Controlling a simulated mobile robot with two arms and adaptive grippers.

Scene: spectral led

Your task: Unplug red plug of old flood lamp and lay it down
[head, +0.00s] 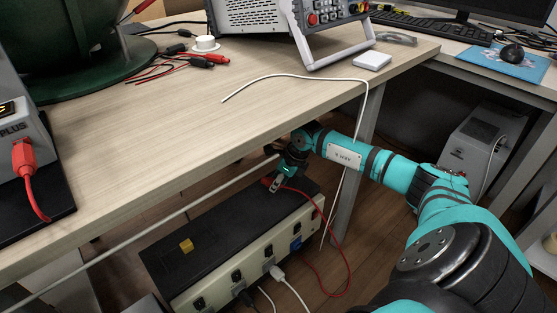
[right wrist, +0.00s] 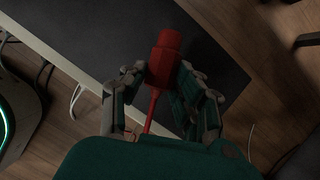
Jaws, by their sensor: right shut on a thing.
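My right gripper (head: 275,184) is shut on a red plug (right wrist: 165,58) just over the black top of the long socket box (head: 215,228) under the table. In the right wrist view my gripper's fingers (right wrist: 163,76) sit on both sides of the plug, which is out of any socket. I cannot tell whether the plug touches the box top. Its red cable (head: 341,262) runs right and hangs in a loop past the box's front. The flood lamp cannot be made out for sure. My left gripper is not in view.
The wooden table (head: 190,110) overhangs behind and left of the box. Black and white plugs (head: 276,272) and a blue one (head: 295,244) fill front sockets. Another red plug (head: 23,157) sits in a grey device.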

